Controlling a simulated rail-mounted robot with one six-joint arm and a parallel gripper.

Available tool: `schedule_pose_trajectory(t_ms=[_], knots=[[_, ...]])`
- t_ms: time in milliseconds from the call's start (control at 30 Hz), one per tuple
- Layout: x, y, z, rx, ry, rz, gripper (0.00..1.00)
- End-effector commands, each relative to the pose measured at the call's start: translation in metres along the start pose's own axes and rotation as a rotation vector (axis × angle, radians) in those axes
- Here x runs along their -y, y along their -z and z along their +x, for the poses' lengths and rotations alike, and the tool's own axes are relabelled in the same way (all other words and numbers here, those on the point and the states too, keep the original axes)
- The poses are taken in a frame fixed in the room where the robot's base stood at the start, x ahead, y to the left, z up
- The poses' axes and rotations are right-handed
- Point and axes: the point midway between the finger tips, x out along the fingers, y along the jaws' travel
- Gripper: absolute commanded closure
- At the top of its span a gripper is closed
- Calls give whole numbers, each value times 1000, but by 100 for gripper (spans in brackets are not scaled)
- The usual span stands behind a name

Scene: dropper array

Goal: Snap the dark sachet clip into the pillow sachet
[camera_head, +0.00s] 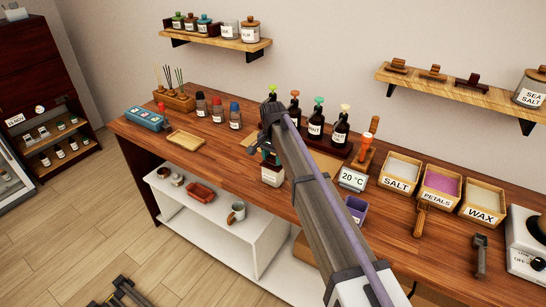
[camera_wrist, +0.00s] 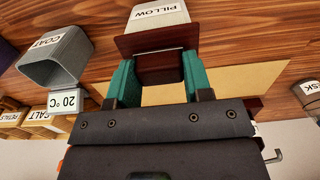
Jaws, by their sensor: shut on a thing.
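The pillow sachet (camera_wrist: 158,14) is a pale pouch labelled PILLOW at the top of the wrist view. In the head view it (camera_head: 272,177) stands near the table's front edge, just below my gripper (camera_head: 269,156). The dark sachet clip (camera_wrist: 157,40) is dark red-brown with a wide bar. In the wrist view my gripper (camera_wrist: 157,76) has its teal fingers on either side of the clip's body and is shut on it. The bar lies across the sachet's mouth end. I cannot tell whether the clip is seated in the sachet.
A grey container labelled COAT (camera_wrist: 57,58) and a 20 °C display (camera_wrist: 65,102) are close by in the wrist view. A purple container (camera_head: 357,209) stands at the front edge. Dark dropper bottles (camera_head: 316,124) stand behind my arm. A wooden tray (camera_head: 187,139) lies to the left.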

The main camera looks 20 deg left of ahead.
Motion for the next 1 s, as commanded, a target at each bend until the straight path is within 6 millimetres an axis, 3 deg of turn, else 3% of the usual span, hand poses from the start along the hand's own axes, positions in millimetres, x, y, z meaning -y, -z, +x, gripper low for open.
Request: schedule_pose_trajectory(t_ms=[200,233,533,833,1000], knots=[[0,0,2,0,0,0,75],[0,0,2,0,0,0,53],[0,0,2,0,0,0,24],[0,0,-4,0,0,0,24],[0,0,-34,0,0,0,24]])
